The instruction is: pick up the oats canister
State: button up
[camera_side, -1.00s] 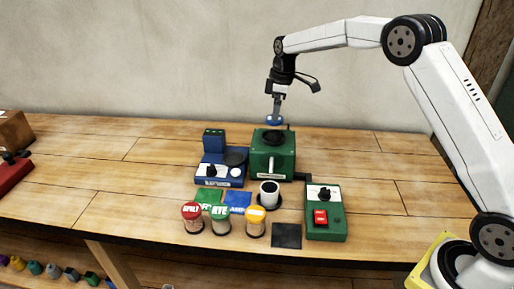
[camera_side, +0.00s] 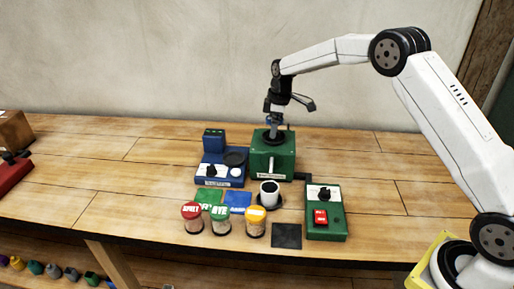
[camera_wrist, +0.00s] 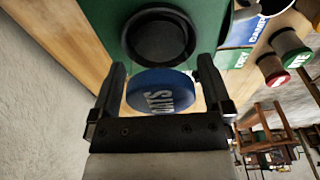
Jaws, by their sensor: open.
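The oats canister (camera_wrist: 162,92) shows in the wrist view as a round blue lid with pale "OATS" lettering. Its body is hidden below the lid. My gripper (camera_wrist: 161,70) is open, with one finger at each side of the lid; I cannot tell whether they touch it. In the side view my gripper (camera_side: 273,133) points down at the green mill, and only a little blue of the lid shows by the fingers. What the canister stands on is hidden.
The green mill (camera_side: 285,166) with its dark round hopper (camera_wrist: 160,36) is close to the fingers. A blue scale (camera_side: 212,182) stands to its left.

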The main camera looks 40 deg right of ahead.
jog(key=shift+a+f, duration=0.1)
jog(key=shift+f, duration=0.7)
jog(key=shift+w, duration=0.1)
jog(key=c, duration=1.3)
